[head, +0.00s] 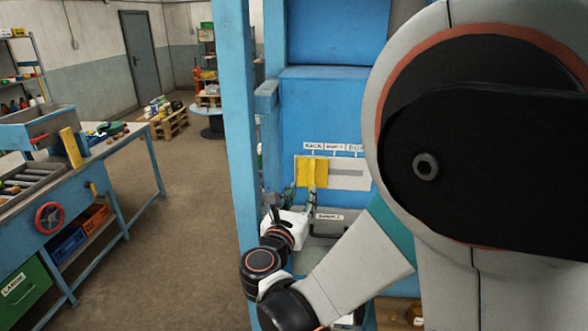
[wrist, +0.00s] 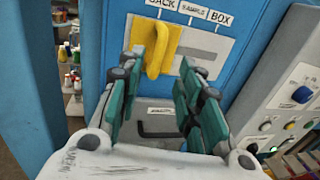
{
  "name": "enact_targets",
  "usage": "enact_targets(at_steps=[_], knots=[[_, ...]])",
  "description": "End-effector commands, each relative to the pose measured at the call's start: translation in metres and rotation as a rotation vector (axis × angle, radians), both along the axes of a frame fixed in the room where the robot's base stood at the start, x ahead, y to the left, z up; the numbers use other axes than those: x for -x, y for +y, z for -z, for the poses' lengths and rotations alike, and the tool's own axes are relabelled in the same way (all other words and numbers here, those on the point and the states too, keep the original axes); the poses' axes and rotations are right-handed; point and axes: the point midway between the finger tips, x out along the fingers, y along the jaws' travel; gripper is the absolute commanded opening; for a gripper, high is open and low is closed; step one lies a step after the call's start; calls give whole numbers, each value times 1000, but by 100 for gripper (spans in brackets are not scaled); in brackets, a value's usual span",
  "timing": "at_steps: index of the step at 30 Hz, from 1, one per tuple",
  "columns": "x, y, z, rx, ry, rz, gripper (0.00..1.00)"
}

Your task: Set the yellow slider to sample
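The yellow slider (head: 312,171) sits at the left end of a slot in a pale plate on the blue machine. It also shows in the wrist view (wrist: 161,47) as an upright yellow handle below the SACK label (wrist: 162,4). The SAMPLE label (wrist: 192,9) is in the middle and the BOX label (wrist: 220,17) is at the right. My gripper (wrist: 161,68) is open, with its teal fingers apart and nothing held. The handle shows between and just beyond the fingertips; I cannot tell whether they touch it. In the head view my gripper is just below the slider.
A blue post (head: 236,150) stands left of the machine. A grey panel (wrist: 285,95) with a blue knob and several buttons is at the right in the wrist view. A blue workbench (head: 60,185) with a red handwheel is at the left. The floor between bench and post is clear.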

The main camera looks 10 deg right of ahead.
Motion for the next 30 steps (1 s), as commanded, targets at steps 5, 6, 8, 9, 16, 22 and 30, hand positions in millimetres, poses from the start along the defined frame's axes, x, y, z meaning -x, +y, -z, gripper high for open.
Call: enact_targets(at_steps=[5, 6, 8, 9, 16, 22, 30], knots=[[-33, -19, -2, -1, -1, 4, 33], [-39, -23, -1, -2, 0, 4, 33], [-49, -29, -1, -2, 0, 3, 33], [-56, -32, -1, -2, 0, 3, 33], [-83, -47, -1, -2, 0, 1, 33], [-91, -51, 0, -3, -1, 1, 33], [-92, -51, 0, -3, -1, 0, 28]])
